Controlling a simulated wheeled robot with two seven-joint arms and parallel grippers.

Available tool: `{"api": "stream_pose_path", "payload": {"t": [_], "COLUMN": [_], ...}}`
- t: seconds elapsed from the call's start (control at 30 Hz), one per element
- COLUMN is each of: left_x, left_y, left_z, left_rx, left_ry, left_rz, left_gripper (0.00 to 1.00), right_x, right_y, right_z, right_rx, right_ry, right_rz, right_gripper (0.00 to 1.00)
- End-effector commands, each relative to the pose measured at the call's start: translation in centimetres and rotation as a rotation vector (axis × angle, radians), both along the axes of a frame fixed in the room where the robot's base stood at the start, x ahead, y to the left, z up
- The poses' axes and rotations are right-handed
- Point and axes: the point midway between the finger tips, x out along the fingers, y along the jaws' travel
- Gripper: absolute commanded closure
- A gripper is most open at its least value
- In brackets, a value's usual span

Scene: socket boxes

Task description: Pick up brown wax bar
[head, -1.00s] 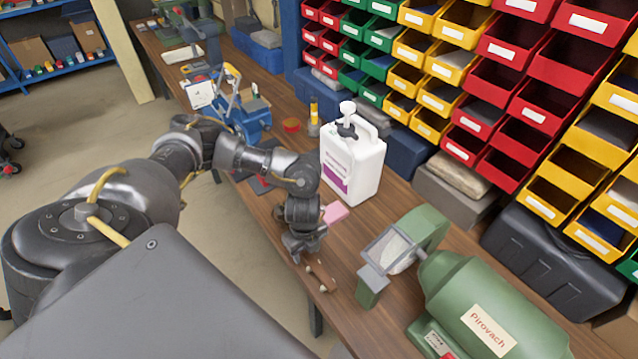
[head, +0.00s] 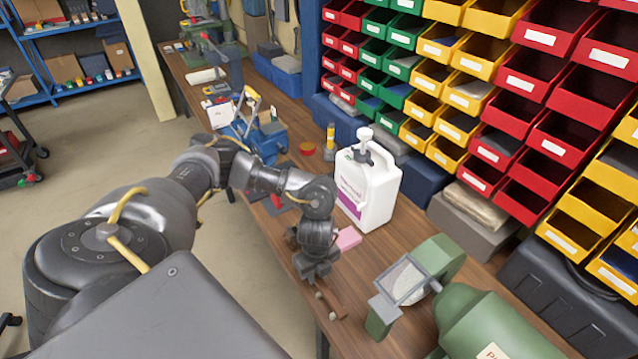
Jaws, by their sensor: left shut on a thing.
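My left gripper (head: 325,300) is low over the front edge of the wooden workbench, left of the green grinder. It is shut on a small brown piece, which looks like the brown wax bar (head: 334,303). The bar is small in the head view and partly hidden by the fingers. I cannot tell whether it touches the bench. My right gripper is not in view.
A pink block (head: 348,238) lies just behind my left gripper. A white jug (head: 367,190) stands behind it. The green bench grinder (head: 437,262) is to the right. A blue vise (head: 268,140) is farther back. Coloured bins (head: 470,92) line the back.

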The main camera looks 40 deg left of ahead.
Motion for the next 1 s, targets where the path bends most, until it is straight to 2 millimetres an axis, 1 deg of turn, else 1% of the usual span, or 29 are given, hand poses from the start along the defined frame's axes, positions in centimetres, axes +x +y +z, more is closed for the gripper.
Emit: {"api": "stream_pose_path", "payload": {"t": [0.07, 0.13, 0.23, 0.3, 0.37, 0.4, 0.43, 0.5, 0.57, 0.6, 0.7, 0.8, 1.0], "left_x": [0.2, 0.1, -2.0, -3.4, -4.6, -5.5, -6.4, -8.1, -9.5, -10.2, -11.5, -12.5, -13.7], "left_y": [0.0, 0.0, 0.1, 0.2, 0.2, 0.3, 0.3, 0.3, 0.4, 0.4, 0.5, 0.5, 0.5], "left_z": [0.9, 2.3, 4.6, 6.8, 8.2, 8.9, 8.9, 9.6, 10.2, 11.0, 11.7, 12.0, 12.2], "left_rx": [-0.002, -0.002, -0.002, 0.0, 0.0, 0.0, 0.0, -0.001, -0.001, 0.0, 0.0, 0.0, -0.001], "left_ry": [-0.006, -0.007, -0.006, -0.006, -0.008, -0.005, -0.003, -0.002, -0.002, 0.002, 0.005, 0.003, 0.001], "left_rz": [-0.002, -0.003, -0.006, -0.008, -0.008, -0.008, -0.008, -0.007, -0.007, -0.003, 0.001, 0.002, 0.001], "left_gripper": [1.0, 1.0, 1.0, 1.0, 1.0, 1.0, 1.0, 1.0, 1.0, 1.0, 1.0, 1.0, 1.0], "right_x": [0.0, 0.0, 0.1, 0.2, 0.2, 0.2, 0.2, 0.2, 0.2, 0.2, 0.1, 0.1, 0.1], "right_y": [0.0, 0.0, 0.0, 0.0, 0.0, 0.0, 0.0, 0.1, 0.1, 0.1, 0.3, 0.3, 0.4], "right_z": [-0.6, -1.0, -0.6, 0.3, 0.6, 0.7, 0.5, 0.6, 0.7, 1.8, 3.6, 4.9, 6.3], "right_rx": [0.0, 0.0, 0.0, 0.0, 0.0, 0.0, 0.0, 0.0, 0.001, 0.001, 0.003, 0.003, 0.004], "right_ry": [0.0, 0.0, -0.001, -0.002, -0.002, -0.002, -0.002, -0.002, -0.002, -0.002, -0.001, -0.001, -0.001], "right_rz": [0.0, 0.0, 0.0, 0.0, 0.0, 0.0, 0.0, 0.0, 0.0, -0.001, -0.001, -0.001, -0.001], "right_gripper": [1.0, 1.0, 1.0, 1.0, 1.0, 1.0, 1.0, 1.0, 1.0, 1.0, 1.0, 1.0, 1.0]}}
